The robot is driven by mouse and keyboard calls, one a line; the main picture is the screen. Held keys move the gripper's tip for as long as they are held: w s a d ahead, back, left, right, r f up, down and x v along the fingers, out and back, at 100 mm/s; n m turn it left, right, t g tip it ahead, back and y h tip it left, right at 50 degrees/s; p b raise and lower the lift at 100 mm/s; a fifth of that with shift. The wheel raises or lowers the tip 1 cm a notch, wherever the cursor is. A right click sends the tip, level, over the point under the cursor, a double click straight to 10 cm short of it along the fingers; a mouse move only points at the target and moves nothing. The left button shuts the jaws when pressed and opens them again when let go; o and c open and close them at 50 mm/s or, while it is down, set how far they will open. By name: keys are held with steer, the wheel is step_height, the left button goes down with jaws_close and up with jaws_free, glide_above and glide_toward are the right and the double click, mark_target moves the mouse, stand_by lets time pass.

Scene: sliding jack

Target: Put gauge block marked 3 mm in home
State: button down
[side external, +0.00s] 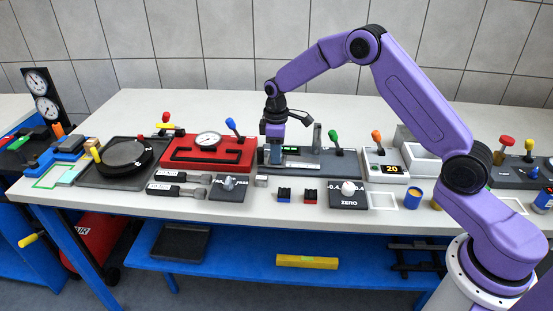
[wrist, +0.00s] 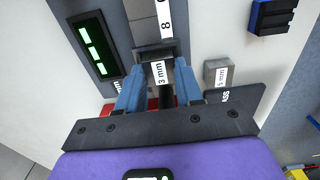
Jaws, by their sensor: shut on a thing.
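The gauge block marked 3 mm (wrist: 158,72) shows its label between my gripper's two blue fingers in the wrist view. My gripper (wrist: 158,88) is shut on this block. In the side view my gripper (side external: 275,152) points down at the left end of the dark sliding-jack base (side external: 320,164); the held block cannot be made out there. In the wrist view a grey part with a white strip reading 8 (wrist: 166,22) lies just beyond the block. Whether the block touches it, I cannot tell. I cannot tell which place is the home.
A grey block marked 5 mm (wrist: 218,75) stands right of my fingers in the wrist view. A green display (wrist: 97,48) is to their left. The red gauge fixture (side external: 207,153) is left of my gripper in the side view. Small blue-black (side external: 284,194) and red-black (side external: 310,196) blocks lie in front.

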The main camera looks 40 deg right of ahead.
steer(key=shift+r, duration=2.5)
steer(key=shift+s+a+r, duration=0.1)
steer(key=shift+s+a, duration=0.05)
steer(key=s+a+r, duration=0.3)
steer(key=s+a, duration=0.1)
steer(key=s, duration=0.6)
steer(key=s+a+r, duration=0.3)
steer(key=s+a, duration=0.1)
steer(key=s, duration=0.6)
steer(key=w+a+f, duration=0.1)
steer(key=w+f, duration=0.2)
steer(key=w, duration=0.1)
steer(key=w+a+f, duration=0.1)
steer(key=w+f, duration=0.2)
steer(key=w, duration=0.1)
steer(key=w+a+f, duration=0.1)
steer(key=w+f, duration=0.1)
steer(key=w, duration=0.2)
steer(key=shift+a+f, duration=0.4)
steer(key=shift+w+a+f, duration=0.15)
steer(key=shift+w+f, duration=0.3)
steer(key=shift+f, duration=1.65)
